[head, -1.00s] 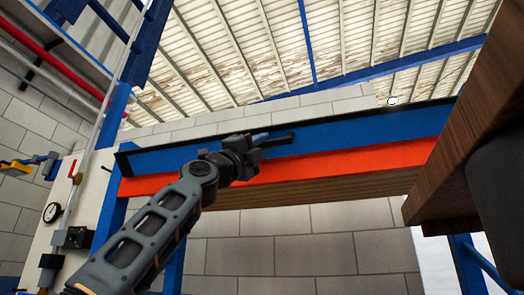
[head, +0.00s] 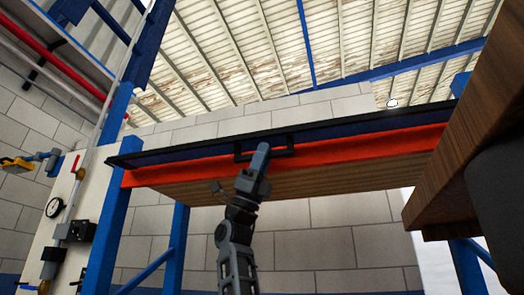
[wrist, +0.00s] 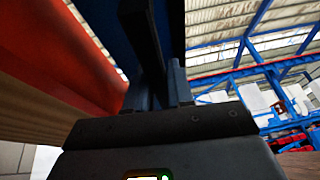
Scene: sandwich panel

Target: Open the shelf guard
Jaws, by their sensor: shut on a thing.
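The shelf guard is a long blue panel with a dark edge (head: 370,127), above the orange shelf beam (head: 370,148) in the head view. It is tilted, and its face looks narrow and dark. Its black handle (head: 288,142) shows near the middle of the panel, partly in front of the orange beam. My gripper (head: 262,152) is shut on this handle, reaching up from below. In the wrist view, the dark handle (wrist: 145,35) runs between the fingers of my gripper (wrist: 155,88). The hinge of the guard is not clearly visible.
Blue shelf posts (head: 108,220) stand at the left, near a white panel with a gauge (head: 54,207). The wooden shelf board (head: 330,182) lies under the orange beam. A brown wooden block (head: 450,170) is close at the right. The space below the shelf is free.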

